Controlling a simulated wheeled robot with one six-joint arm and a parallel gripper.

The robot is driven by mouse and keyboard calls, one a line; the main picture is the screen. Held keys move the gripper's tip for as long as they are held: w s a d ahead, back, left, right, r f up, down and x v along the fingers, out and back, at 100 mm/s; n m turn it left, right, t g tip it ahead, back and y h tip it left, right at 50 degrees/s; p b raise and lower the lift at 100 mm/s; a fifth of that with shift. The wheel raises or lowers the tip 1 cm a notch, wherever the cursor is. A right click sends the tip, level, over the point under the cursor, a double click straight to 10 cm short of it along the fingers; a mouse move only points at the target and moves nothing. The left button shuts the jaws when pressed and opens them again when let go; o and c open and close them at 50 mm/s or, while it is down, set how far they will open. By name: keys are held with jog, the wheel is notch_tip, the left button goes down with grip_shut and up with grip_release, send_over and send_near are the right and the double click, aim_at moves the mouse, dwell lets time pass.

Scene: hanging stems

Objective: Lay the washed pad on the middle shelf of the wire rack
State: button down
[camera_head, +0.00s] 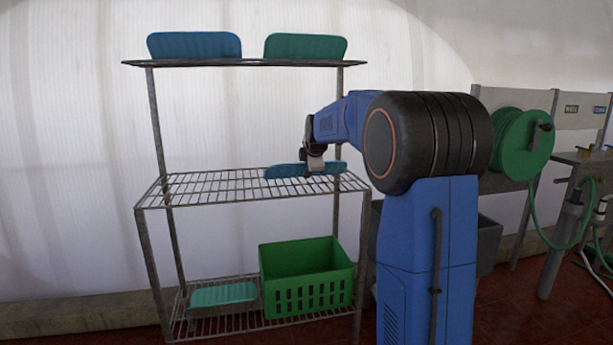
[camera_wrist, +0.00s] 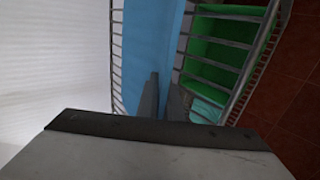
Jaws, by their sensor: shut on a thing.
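A blue pad (camera_head: 285,171) is in my gripper (camera_head: 314,165), at the right part of the wire rack's middle shelf (camera_head: 215,186). The pad lies nearly flat, low at the shelf's wires; I cannot tell whether it touches them. In the wrist view the blue pad (camera_wrist: 148,40) runs up from my gripper's fingers (camera_wrist: 165,98), with shelf wires on both sides of it. The gripper is shut on the pad, and the fingers hide part of it.
Two pads, blue (camera_head: 194,45) and green (camera_head: 305,46), stand on the top shelf. A green crate (camera_head: 306,302) and a teal pad (camera_head: 223,294) are on the bottom shelf. The middle shelf's left part is bare. A green hose reel (camera_head: 515,145) is at right.

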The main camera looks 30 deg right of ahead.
jog(key=shift+f, duration=0.65)
jog(key=c, duration=2.2)
grip_release()
jog(key=shift+f, duration=0.1)
